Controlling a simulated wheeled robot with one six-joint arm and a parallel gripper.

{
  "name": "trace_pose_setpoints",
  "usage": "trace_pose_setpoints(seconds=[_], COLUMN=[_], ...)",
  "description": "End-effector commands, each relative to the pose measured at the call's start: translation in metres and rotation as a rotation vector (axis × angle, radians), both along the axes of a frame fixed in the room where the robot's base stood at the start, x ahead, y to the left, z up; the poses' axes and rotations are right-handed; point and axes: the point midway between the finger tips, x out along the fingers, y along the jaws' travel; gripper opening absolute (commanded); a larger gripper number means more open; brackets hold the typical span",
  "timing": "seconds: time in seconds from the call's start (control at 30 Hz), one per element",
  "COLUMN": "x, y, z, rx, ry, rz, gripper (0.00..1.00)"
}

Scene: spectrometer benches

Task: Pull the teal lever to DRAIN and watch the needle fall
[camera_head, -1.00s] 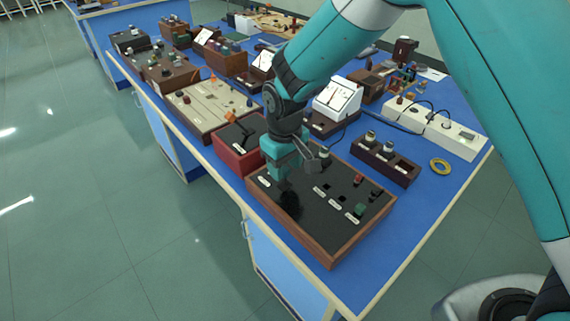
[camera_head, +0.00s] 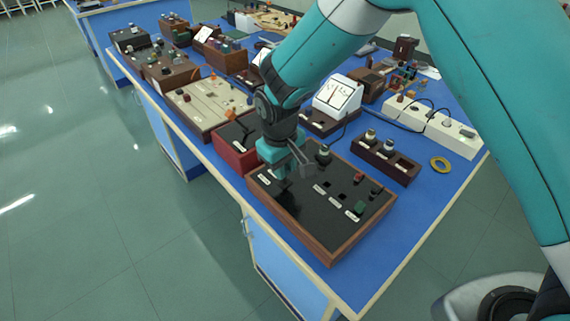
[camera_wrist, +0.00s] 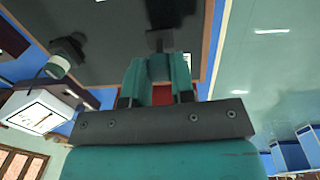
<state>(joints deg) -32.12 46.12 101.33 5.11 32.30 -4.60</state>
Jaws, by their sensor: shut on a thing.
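My gripper (camera_head: 284,172) is over the left part of a black-topped, wood-framed control box (camera_head: 312,215). My gripper and wrist hide most of the lever in the head view. A white meter (camera_head: 338,94) with a sloping face stands behind the box and also shows in the wrist view (camera_wrist: 38,112). Its needle's reading is too small to tell. The DRAIN marking is not readable.
A dark block with round knobs (camera_head: 385,162), a yellow ring (camera_head: 440,164) and a white strip (camera_head: 450,133) lie to the right.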

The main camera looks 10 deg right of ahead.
Motion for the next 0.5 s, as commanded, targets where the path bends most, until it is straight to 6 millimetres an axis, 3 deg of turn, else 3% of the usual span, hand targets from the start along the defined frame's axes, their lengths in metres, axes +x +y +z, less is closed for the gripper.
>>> trace_pose_setpoints(seconds=[0.5], x=[-0.013], y=[0.020], z=[-0.005], rx=[-0.270], ry=[-0.183], rz=[0.002], gripper=[0.00])
